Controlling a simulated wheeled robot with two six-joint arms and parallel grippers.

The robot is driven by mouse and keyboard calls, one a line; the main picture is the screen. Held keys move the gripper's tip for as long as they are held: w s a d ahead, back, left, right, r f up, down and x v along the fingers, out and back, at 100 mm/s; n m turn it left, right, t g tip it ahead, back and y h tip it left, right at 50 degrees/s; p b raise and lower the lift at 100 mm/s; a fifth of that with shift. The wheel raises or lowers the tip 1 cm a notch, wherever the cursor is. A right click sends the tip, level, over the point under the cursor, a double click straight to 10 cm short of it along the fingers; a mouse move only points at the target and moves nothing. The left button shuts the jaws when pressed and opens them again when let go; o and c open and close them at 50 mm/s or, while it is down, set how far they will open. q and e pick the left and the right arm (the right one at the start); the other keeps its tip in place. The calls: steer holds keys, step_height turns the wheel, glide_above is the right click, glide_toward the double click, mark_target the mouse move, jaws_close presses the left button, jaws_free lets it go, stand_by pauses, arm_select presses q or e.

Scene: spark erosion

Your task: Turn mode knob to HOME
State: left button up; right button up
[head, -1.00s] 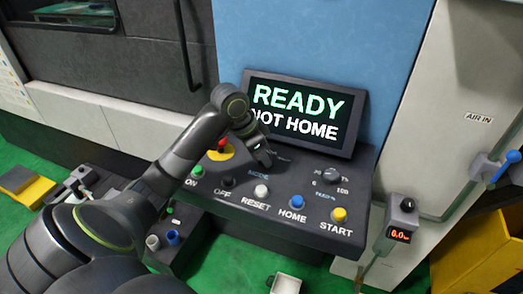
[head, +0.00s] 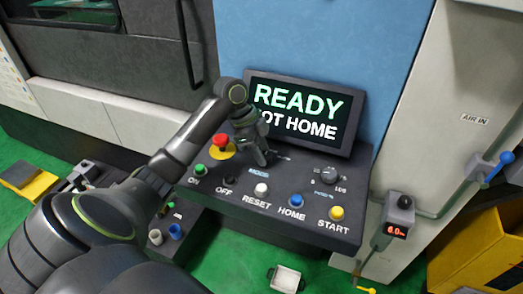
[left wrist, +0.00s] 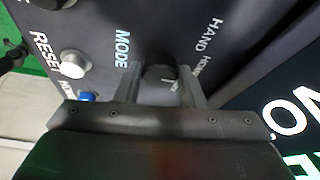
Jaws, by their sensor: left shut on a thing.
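The dark round mode knob (left wrist: 158,75) sits on the sloped control panel (head: 225,197) below the screen. In the left wrist view it is between the two fingers of my left gripper (left wrist: 159,88), which is shut on it. A small pale mark shows on the knob's edge. The words MODE and HAND are readable around it, and another label is partly hidden by a finger. In the head view my left gripper (head: 264,160) covers the knob, so its setting is hard to tell. The screen (head: 302,112) reads READY and, partly covered, NOT HOME. My right gripper is not in view.
A red emergency button (head: 220,142) is left of the gripper. Green, black, white, blue HOME (head: 296,201) and yellow START (head: 336,214) buttons line the panel's front. Another dial (head: 329,176) is at right. The screen rises close behind the gripper.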

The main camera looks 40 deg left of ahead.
arm_select(q)
steer(key=shift+w, duration=0.1)
stand_by(0.3)
steer(key=o, duration=1)
steer(key=shift+a+r, duration=0.3)
steer(key=shift+r, duration=0.25)
steer(key=b+v, duration=0.2)
steer(key=v, duration=1.4)
steer(key=shift+a+r, duration=0.1)
steer(key=shift+r, duration=0.05)
